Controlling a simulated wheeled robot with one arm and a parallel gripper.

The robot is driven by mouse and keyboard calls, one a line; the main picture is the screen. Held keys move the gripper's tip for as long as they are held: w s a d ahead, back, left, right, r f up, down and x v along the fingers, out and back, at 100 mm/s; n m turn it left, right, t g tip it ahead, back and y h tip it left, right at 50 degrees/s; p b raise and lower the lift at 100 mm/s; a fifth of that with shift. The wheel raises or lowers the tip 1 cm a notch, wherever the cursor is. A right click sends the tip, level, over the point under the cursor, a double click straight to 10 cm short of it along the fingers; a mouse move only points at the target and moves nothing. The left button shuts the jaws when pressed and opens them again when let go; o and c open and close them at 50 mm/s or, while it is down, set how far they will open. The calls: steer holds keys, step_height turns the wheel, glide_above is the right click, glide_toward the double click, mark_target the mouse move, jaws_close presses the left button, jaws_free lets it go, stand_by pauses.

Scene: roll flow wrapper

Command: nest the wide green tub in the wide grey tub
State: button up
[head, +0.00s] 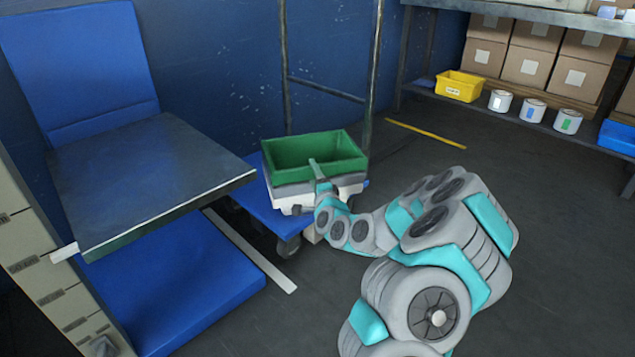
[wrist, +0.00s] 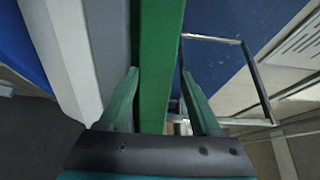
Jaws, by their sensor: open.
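The wide green tub (head: 335,162) sits upright and looks empty in the head view. It appears seated in the wide grey tub (head: 290,189), whose wall shows just below the green one; how deep it sits is hidden. My gripper (head: 316,168) is at the near wall of the green tub. In the wrist view my gripper (wrist: 162,95) is open, with one finger on each side of the green tub's wall (wrist: 158,60). A gap shows by the right finger; contact at the left finger is unclear.
The tubs stand on a blue cart (head: 262,207) with a metal handle frame (head: 325,88). A grey-topped table (head: 150,175) is to the left. A shelf at the right holds boxes, cans and a yellow bin (head: 459,86). Open floor lies behind my arm.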

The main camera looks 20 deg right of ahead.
steer(key=s, duration=0.2)
steer(key=s+a+p, duration=0.1)
steer(key=s, duration=0.1)
steer(key=shift+s+p, duration=0.1)
steer(key=shift+p, duration=0.2)
steer(key=s+p, duration=0.2)
steer(key=p, duration=0.3)
steer(key=shift+s+a, duration=0.1)
stand_by(0.4)
